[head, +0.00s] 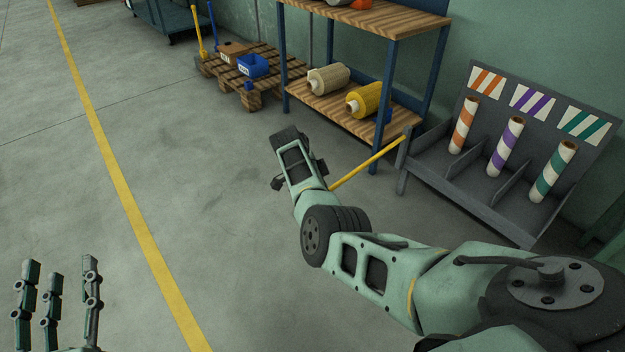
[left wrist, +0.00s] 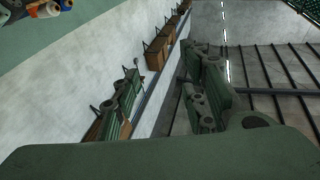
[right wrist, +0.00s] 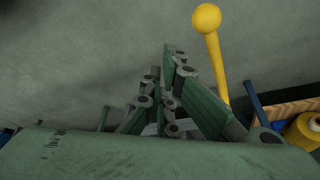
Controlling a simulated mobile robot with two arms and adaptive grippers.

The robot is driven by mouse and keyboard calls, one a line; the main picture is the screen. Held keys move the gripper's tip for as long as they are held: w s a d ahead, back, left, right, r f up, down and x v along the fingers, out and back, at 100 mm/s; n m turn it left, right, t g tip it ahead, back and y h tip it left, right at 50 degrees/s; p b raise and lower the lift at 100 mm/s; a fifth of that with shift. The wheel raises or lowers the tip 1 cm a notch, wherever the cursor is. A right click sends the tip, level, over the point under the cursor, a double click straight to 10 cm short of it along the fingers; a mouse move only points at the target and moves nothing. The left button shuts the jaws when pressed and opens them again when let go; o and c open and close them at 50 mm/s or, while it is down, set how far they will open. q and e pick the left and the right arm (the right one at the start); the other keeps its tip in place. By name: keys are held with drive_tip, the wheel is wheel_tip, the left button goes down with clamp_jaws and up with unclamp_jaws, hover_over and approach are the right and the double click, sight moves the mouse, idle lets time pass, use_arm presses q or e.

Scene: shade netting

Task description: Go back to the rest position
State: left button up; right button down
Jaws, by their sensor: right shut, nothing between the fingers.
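My left gripper (head: 62,267) is at the bottom left of the head view, fingers pointing up over bare floor. Its fingers stand apart with nothing between them; they also show spread in the left wrist view (left wrist: 165,85). My right gripper (head: 287,137) is at the end of the arm that comes in from the right, above the floor in front of the shelf. In the right wrist view its fingers (right wrist: 167,55) are together and empty. A yellow rod (head: 370,166) with a round end (right wrist: 206,18) passes beside the right gripper; its near part is hidden behind the arm in the head view.
A grey rack (head: 462,208) with orange, purple and green striped rolls stands at the right. A wooden shelf (head: 300,97) holds beige and yellow rolls. A blue bin (head: 253,66) sits on a pallet (head: 243,90) behind. Floor around the yellow line (head: 140,227) is clear.

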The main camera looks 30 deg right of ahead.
use_arm(q)
wheel_tip(320, 180, down, 8)
drive_tip(key=a+g+y+p, duration=0.1)
drive_tip(key=g, duration=0.3)
drive_tip(key=shift+r, duration=0.25)
use_arm(e)
wheel_tip(320, 180, up, 7)
drive_tip(key=w, duration=0.2)
drive_tip(key=shift+a+f, duration=0.2)
drive_tip(key=shift+a, duration=0.25)
